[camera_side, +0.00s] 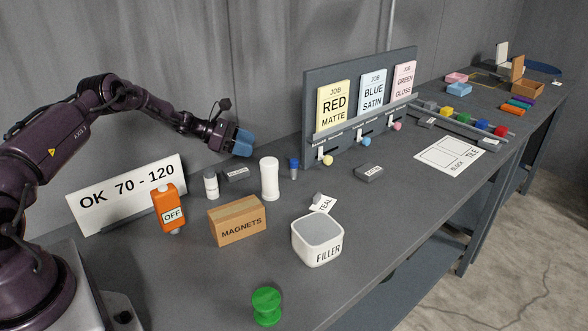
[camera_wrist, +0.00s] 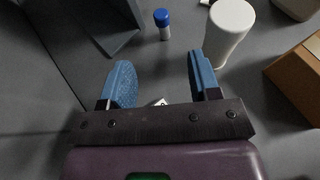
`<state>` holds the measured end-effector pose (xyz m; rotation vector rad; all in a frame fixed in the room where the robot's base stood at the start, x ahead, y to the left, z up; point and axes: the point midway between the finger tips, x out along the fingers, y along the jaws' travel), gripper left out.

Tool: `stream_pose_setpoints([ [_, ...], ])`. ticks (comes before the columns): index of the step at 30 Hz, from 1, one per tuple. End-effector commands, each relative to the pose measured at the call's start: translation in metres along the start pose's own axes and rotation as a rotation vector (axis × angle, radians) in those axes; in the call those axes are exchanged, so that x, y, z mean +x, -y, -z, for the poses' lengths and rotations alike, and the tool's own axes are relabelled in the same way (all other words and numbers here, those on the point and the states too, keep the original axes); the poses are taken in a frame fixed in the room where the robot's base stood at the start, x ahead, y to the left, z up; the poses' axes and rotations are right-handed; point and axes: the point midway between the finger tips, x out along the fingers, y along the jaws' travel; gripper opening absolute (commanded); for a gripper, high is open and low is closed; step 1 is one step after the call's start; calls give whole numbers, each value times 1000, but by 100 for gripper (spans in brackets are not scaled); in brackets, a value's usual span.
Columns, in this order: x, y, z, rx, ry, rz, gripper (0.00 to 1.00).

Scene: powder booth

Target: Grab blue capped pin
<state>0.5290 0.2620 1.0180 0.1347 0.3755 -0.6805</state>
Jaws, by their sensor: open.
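The blue capped pin (camera_side: 294,168) stands upright on the grey bench, a small grey cylinder with a dark blue cap, just right of a tall white cylinder (camera_side: 269,178). In the wrist view the pin (camera_wrist: 163,24) is ahead of the fingertips, near the top middle, and the white cylinder (camera_wrist: 229,32) stands to its right. My gripper (camera_side: 243,142) is above the bench, left of and behind the pin in the side view. In the wrist view its two blue fingers (camera_wrist: 160,75) are spread apart with nothing held between them.
A job card board (camera_side: 312,150) stands right of the pin. An orange device (camera_side: 167,207) stands left.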

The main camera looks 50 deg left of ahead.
Motion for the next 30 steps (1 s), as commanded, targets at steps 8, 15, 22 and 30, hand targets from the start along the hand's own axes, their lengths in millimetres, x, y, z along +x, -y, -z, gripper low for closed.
stream_pose_setpoints([
  [8, 50, 1, 1, 1, -1, 4, 57],
  [15, 74, 1, 1, 0, -1, 2, 57],
  [22, 95, 2, 3, 2, -2, 4, 57],
  [30, 119, 0, 4, 2, -3, 1, 57],
])
